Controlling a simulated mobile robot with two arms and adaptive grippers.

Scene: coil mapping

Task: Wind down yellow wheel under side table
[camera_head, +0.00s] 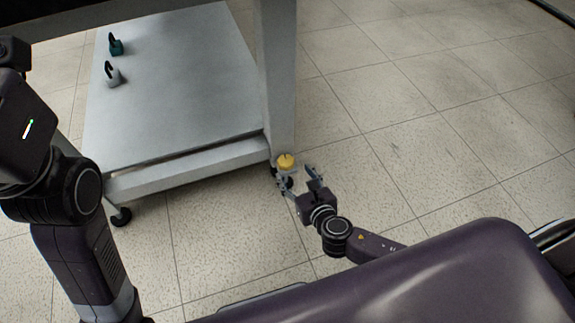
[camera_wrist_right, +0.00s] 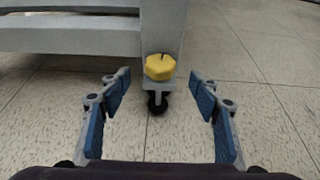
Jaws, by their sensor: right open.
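The yellow wheel (camera_head: 286,161) sits at the foot of the side table's (camera_head: 180,80) near right leg, just above a black caster. In the right wrist view the yellow wheel (camera_wrist_right: 160,67) is on a grey bracket with the caster (camera_wrist_right: 157,102) below it. My right gripper (camera_head: 297,177) is open and empty, close in front of the wheel. In the right wrist view its blue-padded fingers (camera_wrist_right: 158,92) are spread to either side, with the wheel ahead between them and apart from both. The left arm shows at the left edge, but its gripper is not in view.
A green padlock-like object (camera_head: 115,45) and a grey one (camera_head: 112,75) stand on the table's lower shelf. Another caster (camera_head: 121,217) is at the near left leg. The tiled floor (camera_head: 420,120) to the right is clear.

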